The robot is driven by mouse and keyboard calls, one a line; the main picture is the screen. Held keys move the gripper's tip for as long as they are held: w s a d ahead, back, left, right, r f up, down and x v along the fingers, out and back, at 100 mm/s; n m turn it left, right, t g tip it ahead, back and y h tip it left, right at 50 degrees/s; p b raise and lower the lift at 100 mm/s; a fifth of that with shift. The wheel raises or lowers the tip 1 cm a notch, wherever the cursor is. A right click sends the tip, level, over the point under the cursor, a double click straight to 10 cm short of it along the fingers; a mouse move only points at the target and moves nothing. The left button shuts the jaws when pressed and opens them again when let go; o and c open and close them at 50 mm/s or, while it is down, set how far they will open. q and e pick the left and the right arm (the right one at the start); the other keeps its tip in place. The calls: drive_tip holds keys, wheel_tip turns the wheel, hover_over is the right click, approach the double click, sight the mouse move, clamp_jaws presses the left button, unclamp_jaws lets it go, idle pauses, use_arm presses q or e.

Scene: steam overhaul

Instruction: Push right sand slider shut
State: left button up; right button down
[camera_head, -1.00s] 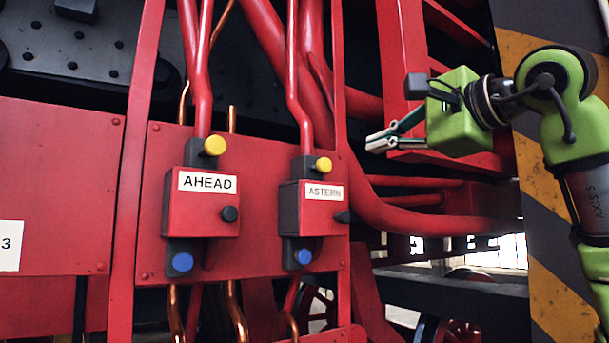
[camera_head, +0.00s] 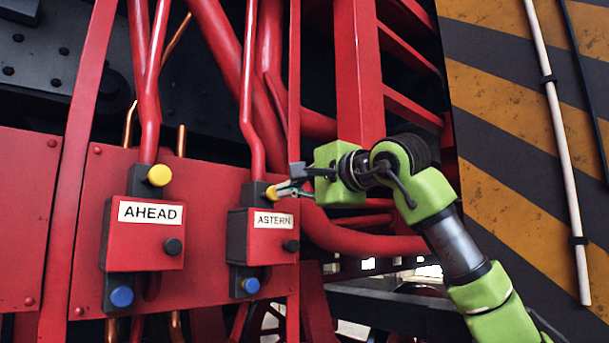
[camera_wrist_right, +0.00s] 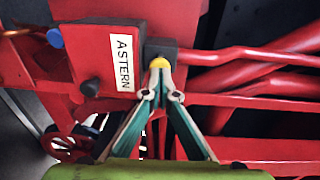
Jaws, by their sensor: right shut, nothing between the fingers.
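The right of two red sand boxes, labelled ASTERN (camera_head: 269,248), is on the red panel in the head view. It carries a yellow knob (camera_head: 271,193) at its top, a blue knob (camera_head: 250,286) at its bottom and a black knob (camera_head: 291,246) at its side. My right gripper (camera_head: 283,190) is shut and empty, its fingertips at the yellow knob from the right. In the right wrist view the fingertips (camera_wrist_right: 161,66) overlap the yellow knob (camera_wrist_right: 157,61); whether they touch it I cannot tell. My left gripper is not in view.
The similar box labelled AHEAD (camera_head: 146,238) sits to the left, with its own yellow (camera_head: 159,175) and blue (camera_head: 122,296) knobs. Red pipes (camera_head: 252,90) run above the boxes. A red upright post (camera_head: 360,75) stands behind my right gripper. A striped wall (camera_head: 530,130) is at right.

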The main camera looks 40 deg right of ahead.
sight(265, 195)
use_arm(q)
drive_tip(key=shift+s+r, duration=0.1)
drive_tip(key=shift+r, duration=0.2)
use_arm(e)
drive_tip(key=shift+w, duration=0.7)
use_arm(q)
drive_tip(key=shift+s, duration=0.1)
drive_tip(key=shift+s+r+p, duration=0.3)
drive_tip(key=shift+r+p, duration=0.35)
drive_tip(key=shift+p, duration=0.1)
use_arm(e)
drive_tip(key=shift+w+r, duration=0.1)
drive_tip(key=shift+w, duration=0.4)
drive_tip(key=shift+s, duration=0.1)
